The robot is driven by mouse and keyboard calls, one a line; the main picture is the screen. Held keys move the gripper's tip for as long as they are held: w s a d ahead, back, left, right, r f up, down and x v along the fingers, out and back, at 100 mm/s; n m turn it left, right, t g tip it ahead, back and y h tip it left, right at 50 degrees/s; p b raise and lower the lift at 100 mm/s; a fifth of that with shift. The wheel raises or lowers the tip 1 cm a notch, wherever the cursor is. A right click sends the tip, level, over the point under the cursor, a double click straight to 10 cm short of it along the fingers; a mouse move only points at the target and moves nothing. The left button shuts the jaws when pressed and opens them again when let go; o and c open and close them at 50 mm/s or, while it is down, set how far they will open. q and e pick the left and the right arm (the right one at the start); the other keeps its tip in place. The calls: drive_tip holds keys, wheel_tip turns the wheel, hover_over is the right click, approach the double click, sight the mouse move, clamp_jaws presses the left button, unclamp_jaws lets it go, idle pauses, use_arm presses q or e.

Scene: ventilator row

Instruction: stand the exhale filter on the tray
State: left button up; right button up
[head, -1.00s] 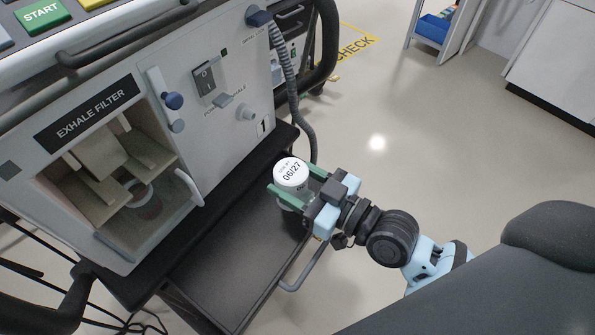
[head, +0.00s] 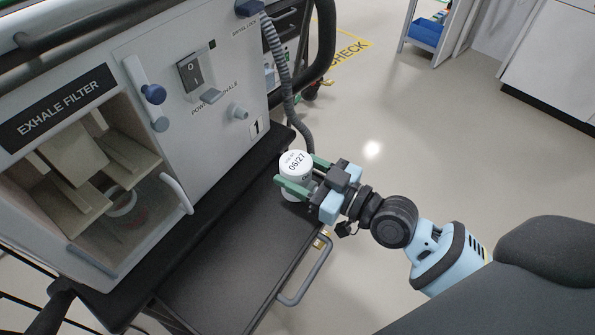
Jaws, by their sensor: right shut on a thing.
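A white-capped exhale filter (head: 294,163) with "06/27" on its lid is upright between the green fingers of my right gripper (head: 299,172). The gripper is shut on it. The filter is at the far right corner of the dark tray (head: 225,260), which extends from below the ventilator. I cannot tell whether its base touches the tray. My left gripper is not in view.
The ventilator's EXHALE FILTER compartment (head: 100,190) is at left, with another white round part (head: 121,203) inside. A grey hose (head: 285,85) hangs behind the filter. A handle (head: 305,275) juts from the tray's right edge. Most of the tray is bare.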

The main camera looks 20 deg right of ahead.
drive_tip(key=shift+r, duration=0.1)
drive_tip(key=o, duration=1)
drive_tip(key=shift+s+r, duration=0.1)
drive_tip(key=v, duration=1.1)
drive_tip(key=shift+s+d+p, duration=0.2)
drive_tip(key=shift+s+p, duration=0.15)
drive_tip(key=shift+p, duration=0.05)
